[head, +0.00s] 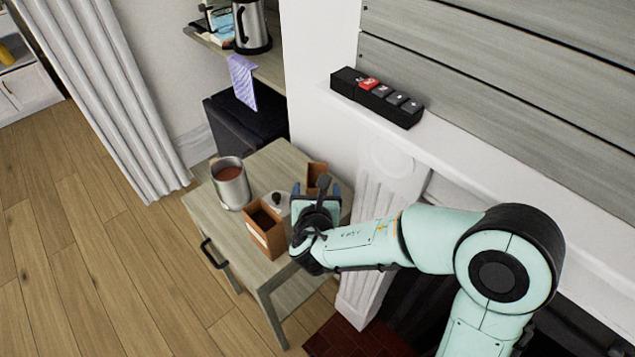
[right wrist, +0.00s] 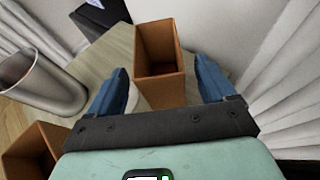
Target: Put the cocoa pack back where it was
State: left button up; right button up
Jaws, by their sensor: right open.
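Two open-topped brown boxes stand on a small wooden side table (head: 220,215). Neither shows a readable label, so I cannot tell which is the cocoa pack. The rear brown box (head: 318,171) is partly hidden by my right gripper (head: 316,189). In the right wrist view this box (right wrist: 160,50) is upright, seen between and beyond the two blue fingertips. My right gripper (right wrist: 161,82) is open, with a gap on both sides of the box. The front brown box (head: 265,232) stands nearer and to the left, and shows at the lower left of the wrist view (right wrist: 32,155). My left gripper is out of view.
A metal canister with brown contents (head: 231,184) stands at the table's left. A pale lidded item with a dark knob (head: 275,202) sits between the boxes. A white fireplace pilaster (head: 375,205) rises close on the right. A shelf with a kettle (head: 251,28) is behind.

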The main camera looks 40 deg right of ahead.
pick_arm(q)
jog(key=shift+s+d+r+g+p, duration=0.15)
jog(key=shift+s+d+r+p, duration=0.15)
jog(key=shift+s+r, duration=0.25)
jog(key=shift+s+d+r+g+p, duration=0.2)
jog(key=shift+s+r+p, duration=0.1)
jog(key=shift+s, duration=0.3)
pick_arm(e)
jog(key=v, duration=0.7)
jog(key=shift+s+a+r, duration=0.2)
jog(key=shift+s, duration=0.1)
